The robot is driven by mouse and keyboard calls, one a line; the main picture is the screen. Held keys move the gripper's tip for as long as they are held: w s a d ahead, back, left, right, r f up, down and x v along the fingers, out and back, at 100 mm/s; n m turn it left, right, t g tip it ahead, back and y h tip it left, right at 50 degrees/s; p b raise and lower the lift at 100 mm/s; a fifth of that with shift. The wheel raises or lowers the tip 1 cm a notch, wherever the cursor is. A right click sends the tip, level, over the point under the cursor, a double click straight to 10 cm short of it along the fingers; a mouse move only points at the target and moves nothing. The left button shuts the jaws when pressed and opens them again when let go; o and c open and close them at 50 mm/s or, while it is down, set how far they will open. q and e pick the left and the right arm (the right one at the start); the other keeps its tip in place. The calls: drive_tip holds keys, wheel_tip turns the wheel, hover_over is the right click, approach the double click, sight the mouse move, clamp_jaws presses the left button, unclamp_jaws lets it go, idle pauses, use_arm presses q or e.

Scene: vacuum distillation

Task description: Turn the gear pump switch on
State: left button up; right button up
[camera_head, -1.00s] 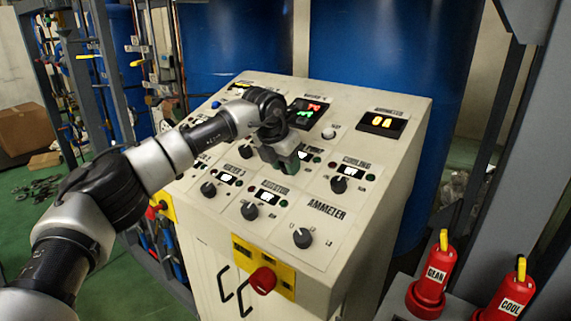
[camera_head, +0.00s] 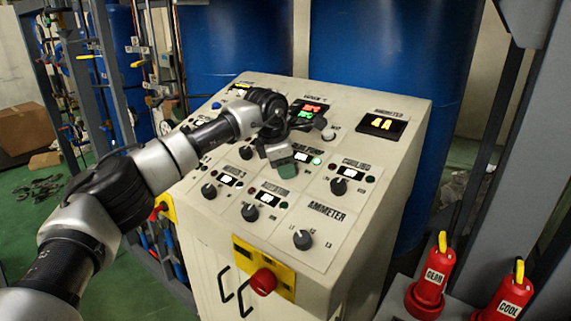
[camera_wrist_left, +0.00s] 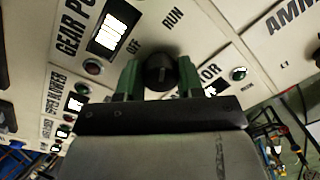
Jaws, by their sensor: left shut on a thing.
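The gear pump switch (camera_wrist_left: 160,72) is a round black knob under the GEAR PUMP label, between the OFF and RUN marks in the left wrist view. My left gripper (camera_wrist_left: 160,80) has its green fingers on both sides of the knob and is shut on it. In the head view my left gripper (camera_head: 282,158) is turned at the panel and hides the knob. The small green lamp (camera_head: 317,160) by the gear pump label is brightly lit. My right gripper is not in view.
The sloped control panel (camera_head: 345,225) carries other knobs close by, such as the cooling knob (camera_head: 338,186) and ammeter knob (camera_head: 302,240). A red emergency button (camera_head: 263,281) is on its front. Red GEAR (camera_head: 431,283) and COOL (camera_head: 505,300) devices stand at the lower right.

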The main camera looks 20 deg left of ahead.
use_arm(q)
drive_tip(key=shift+r+m, duration=0.15)
drive_tip(key=shift+m, duration=0.25)
drive_tip(key=o, duration=0.9)
drive_tip(key=shift+o, duration=0.2)
drive_tip(key=shift+s+a+r, duration=0.1)
drive_tip(key=shift+r, duration=0.25)
drive_tip(key=b+v, duration=0.3)
drive_tip(key=v, duration=0.7)
